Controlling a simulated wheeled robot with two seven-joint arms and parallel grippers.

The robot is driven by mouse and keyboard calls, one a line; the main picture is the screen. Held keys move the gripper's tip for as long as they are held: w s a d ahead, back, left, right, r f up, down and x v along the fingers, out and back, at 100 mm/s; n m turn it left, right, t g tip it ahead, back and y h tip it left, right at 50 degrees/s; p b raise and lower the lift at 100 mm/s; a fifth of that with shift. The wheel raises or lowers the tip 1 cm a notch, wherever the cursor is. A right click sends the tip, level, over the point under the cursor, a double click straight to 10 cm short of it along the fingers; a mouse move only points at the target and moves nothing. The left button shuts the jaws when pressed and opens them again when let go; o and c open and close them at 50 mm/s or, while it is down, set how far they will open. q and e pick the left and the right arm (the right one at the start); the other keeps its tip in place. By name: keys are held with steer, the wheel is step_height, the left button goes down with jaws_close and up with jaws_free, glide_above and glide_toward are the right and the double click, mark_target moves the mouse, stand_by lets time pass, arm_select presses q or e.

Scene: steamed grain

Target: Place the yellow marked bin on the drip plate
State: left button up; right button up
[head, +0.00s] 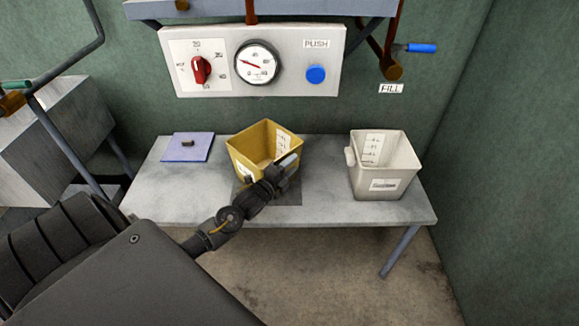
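The yellow bin (246,143) stands open-topped and turned at an angle over the middle of the table, with white labels on its walls. A dark grey square plate (287,194) shows partly beneath and in front of the bin; I cannot tell whether the bin touches it. My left gripper (288,164) is at the bin's near right rim, and its wrist hides part of the bin's front. Whether its fingers are closed on the rim is not clear. My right gripper is not in view.
A whitish bin (386,186) stands on the table (330,208) at the right. A blue-violet panel with a small dark handle (200,156) lies at the left. A control panel (210,48) with red knob, gauge and blue button hangs above. Bare table lies between the two bins.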

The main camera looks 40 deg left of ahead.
arm_select(q)
steer(key=shift+r, duration=0.15)
steer(key=s, duration=1.2)
steer(key=shift+a, duration=0.15)
